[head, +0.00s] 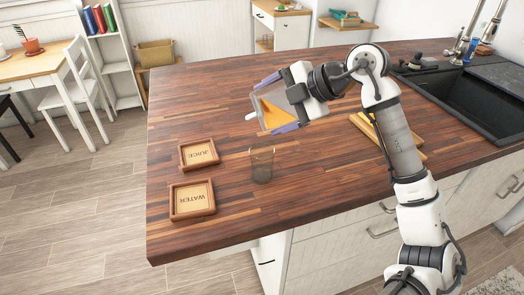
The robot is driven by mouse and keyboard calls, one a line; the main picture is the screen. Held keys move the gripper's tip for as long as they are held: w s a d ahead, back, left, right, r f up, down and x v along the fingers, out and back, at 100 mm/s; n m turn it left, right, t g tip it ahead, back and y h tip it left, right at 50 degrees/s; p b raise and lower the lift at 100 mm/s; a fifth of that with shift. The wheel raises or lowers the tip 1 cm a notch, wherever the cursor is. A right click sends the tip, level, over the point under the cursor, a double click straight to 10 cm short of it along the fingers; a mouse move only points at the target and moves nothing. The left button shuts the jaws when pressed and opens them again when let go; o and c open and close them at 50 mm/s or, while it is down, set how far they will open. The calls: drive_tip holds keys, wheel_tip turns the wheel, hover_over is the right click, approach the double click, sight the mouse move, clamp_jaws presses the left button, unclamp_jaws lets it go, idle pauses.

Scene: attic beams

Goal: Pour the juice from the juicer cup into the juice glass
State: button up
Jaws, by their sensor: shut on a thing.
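My gripper (283,106) is shut on the juicer cup (264,97), a clear cup with orange juice (275,115) inside. The cup is held above the counter and is strongly tilted, with the juice lying slanted in its lower part. The juice glass (262,165), a clear tumbler, stands upright on the counter below the cup and slightly nearer to me. The glass looks empty of orange juice. I see no stream between cup and glass. The gripper fingers partly cover the cup's edges.
Two wooden trays marked JUICE (199,161) and WATER (191,214) lie left of the glass on the wooden counter (330,215). A wooden board (363,128) lies partly behind my arm. A dark sink (485,105) is at the right.

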drive_tip(key=shift+s+a+r+n+t+b, duration=0.1)
drive_tip(key=shift+s+r+n+t+b, duration=0.1)
drive_tip(key=shift+s+n+t+b, duration=0.3)
drive_tip(key=shift+s+a+r+n+t+b, duration=0.1)
drive_tip(key=shift+r+n+t+b, duration=0.1)
drive_tip(key=shift+t+b, duration=0.45)
idle(0.8)
drive_tip(key=shift+f+b, duration=0.1)
drive_tip(key=shift+b, duration=0.2)
drive_tip(key=shift+s+f+b, duration=0.2)
drive_tip(key=shift+s+b, duration=0.15)
drive_tip(key=shift+b, duration=0.2)
drive_tip(key=shift+a+n, duration=0.1)
drive_tip(key=shift+n, duration=0.2)
